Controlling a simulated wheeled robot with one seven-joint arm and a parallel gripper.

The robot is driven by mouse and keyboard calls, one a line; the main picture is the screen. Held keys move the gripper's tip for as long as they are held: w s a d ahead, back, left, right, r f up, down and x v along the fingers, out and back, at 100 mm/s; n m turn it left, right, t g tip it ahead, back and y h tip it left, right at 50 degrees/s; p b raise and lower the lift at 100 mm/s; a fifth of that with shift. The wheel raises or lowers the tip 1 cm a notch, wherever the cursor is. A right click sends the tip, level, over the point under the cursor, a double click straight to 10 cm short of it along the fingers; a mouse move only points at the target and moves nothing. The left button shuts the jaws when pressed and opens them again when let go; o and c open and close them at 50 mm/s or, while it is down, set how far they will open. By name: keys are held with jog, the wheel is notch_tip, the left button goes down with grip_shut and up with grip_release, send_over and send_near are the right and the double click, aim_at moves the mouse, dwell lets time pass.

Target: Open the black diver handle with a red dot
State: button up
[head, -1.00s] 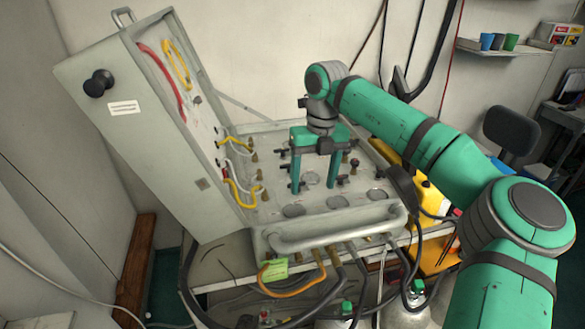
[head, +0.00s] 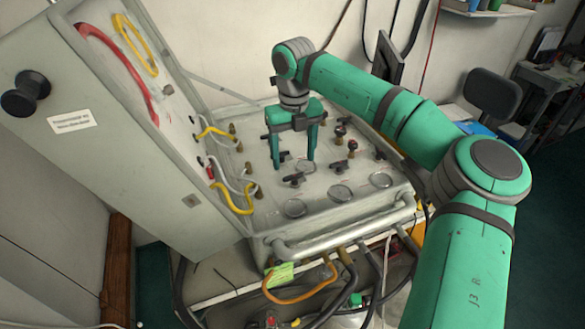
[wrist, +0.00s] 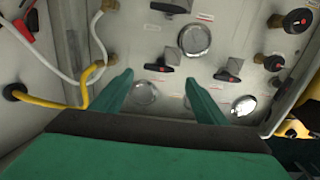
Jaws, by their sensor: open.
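The grey panel (head: 250,170) carries several black handles. One black bar handle with a small red mark (wrist: 158,67) lies between and just beyond my fingertips in the wrist view. Another red-marked bar handle (wrist: 228,75) is to its right. In the head view, one black handle (head: 293,179) is near my fingers and another (head: 340,167) is farther right; I cannot tell which matches which wrist-view handle. My gripper (head: 293,164) points down over the panel, open and empty, with its fingers apart, also in the wrist view (wrist: 157,78). Finger contact with the panel cannot be told.
The raised lid (head: 130,130) stands left with yellow (head: 235,200) and white hoses. Round gauges (head: 340,193) line the panel front, behind a grey tubular rail (head: 330,235). Black knobs (head: 352,147) stand up to the right of my gripper.

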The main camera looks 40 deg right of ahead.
aim_at(293, 175)
jog(key=shift+f, duration=2.7)
jog(key=shift+c, duration=0.3)
jog(key=shift+w, duration=0.1)
jog(key=c, duration=1)
